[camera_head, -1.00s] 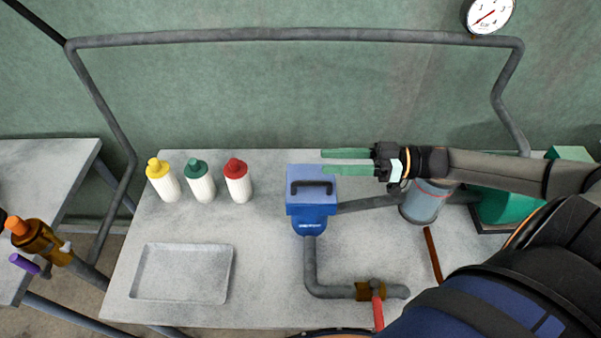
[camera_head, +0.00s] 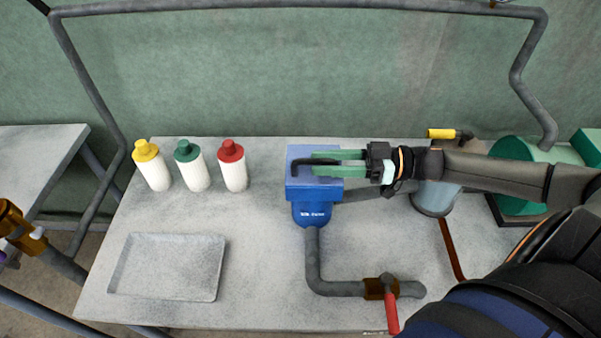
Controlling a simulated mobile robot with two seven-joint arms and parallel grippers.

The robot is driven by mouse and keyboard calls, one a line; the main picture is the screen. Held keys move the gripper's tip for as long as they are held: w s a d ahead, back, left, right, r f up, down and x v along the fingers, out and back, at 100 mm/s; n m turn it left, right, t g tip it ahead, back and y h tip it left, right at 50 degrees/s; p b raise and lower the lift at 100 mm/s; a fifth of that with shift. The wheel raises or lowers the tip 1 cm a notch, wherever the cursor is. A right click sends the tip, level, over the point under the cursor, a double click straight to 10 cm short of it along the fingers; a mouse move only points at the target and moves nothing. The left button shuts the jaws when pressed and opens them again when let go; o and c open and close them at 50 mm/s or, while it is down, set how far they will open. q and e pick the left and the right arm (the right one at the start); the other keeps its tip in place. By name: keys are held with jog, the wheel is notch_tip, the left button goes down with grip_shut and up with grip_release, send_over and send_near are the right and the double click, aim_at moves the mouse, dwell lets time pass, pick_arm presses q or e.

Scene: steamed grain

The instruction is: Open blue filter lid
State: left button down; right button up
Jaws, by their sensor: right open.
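The blue filter (camera_head: 311,213) stands on the table with its square lid (camera_head: 300,190) closed on top. A black handle (camera_head: 297,165) sits on the lid and is partly hidden by my right gripper. My right gripper (camera_head: 313,163) reaches in from the right, its green fingers open and spread above and below the handle's right part. I cannot tell whether the fingers touch the handle. My left gripper is not in view.
Three white bottles with yellow (camera_head: 147,152), green (camera_head: 186,152) and red (camera_head: 232,152) caps stand left of the filter. An empty metal tray (camera_head: 170,293) lies at front left. A pipe (camera_head: 313,260) with a red-handled valve (camera_head: 391,312) runs in front of the filter.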

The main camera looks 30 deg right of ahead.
aim_at(302, 164)
jog(key=b+x, duration=0.2)
jog(key=x, duration=0.1)
jog(key=shift+w+a+f, duration=0.15)
jog(key=shift+w+a, duration=0.05)
jog(key=shift+a, duration=0.1)
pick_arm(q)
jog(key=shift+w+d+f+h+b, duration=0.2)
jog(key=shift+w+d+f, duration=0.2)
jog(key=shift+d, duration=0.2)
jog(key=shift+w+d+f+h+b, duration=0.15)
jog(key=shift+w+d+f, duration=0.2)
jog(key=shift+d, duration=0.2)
pick_arm(e)
jog(key=shift+w+a, duration=0.35)
jog(key=shift+a, duration=0.2)
jog(key=shift+c, duration=0.4)
grip_shut()
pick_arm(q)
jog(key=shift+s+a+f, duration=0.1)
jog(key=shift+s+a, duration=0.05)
pick_arm(e)
jog(key=shift+a, duration=0.1)
